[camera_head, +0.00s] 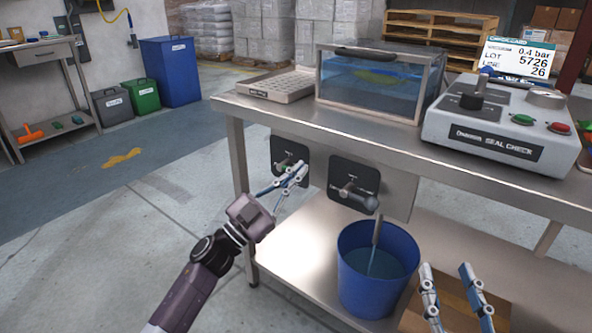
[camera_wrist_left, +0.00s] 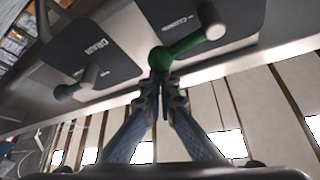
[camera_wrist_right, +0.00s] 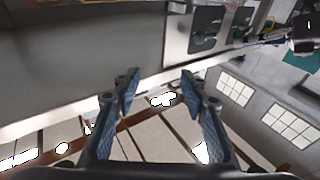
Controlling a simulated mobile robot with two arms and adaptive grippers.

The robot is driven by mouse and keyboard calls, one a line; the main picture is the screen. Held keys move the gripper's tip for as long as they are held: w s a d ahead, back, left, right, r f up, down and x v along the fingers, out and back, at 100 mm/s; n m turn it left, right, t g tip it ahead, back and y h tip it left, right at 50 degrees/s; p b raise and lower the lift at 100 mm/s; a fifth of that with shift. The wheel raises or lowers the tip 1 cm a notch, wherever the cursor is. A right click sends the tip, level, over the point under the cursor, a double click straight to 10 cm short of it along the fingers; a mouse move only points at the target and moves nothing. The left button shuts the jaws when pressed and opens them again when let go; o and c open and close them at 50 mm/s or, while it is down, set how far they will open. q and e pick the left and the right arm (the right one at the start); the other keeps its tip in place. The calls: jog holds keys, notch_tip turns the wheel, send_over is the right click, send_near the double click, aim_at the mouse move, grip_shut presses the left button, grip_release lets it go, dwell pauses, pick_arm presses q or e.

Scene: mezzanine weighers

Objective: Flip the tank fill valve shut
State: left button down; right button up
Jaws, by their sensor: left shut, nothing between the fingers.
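Two dark valve plates hang under the bench's front edge. The left plate in the head view (camera_head: 276,150) carries a valve with a green handle, mostly behind my left gripper (camera_head: 300,170). The green handle (camera_wrist_left: 180,52) shows clearly in the left wrist view, its rounded end right at the tips of my left gripper (camera_wrist_left: 160,82). The fingers are together and empty; I cannot tell if they touch it. The other plate, marked DRAIN, has a grey handle (camera_wrist_left: 77,88); its valve (camera_head: 356,193) shows in the head view. My right gripper (camera_head: 455,285) is open and empty, low at the right.
A blue bucket (camera_head: 360,290) stands on the lower shelf under a spout, near a cardboard box (camera_head: 500,313).

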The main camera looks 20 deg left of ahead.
pick_arm(q)
jog(key=shift+d+f+m+g+h, duration=0.1)
jog(key=shift+f+m+g+h, duration=0.3)
jog(key=shift+m, duration=0.35)
jog(key=shift+d+f+m+g+h, duration=0.1)
jog(key=shift+f+m+g+h, duration=0.25)
jog(key=shift+m, duration=0.4)
pick_arm(e)
jog(key=shift+w+f+g, duration=0.1)
jog(key=shift+f+g, duration=0.2)
jog(key=shift+f, duration=0.35)
pick_arm(q)
jog(key=shift+a, duration=0.1)
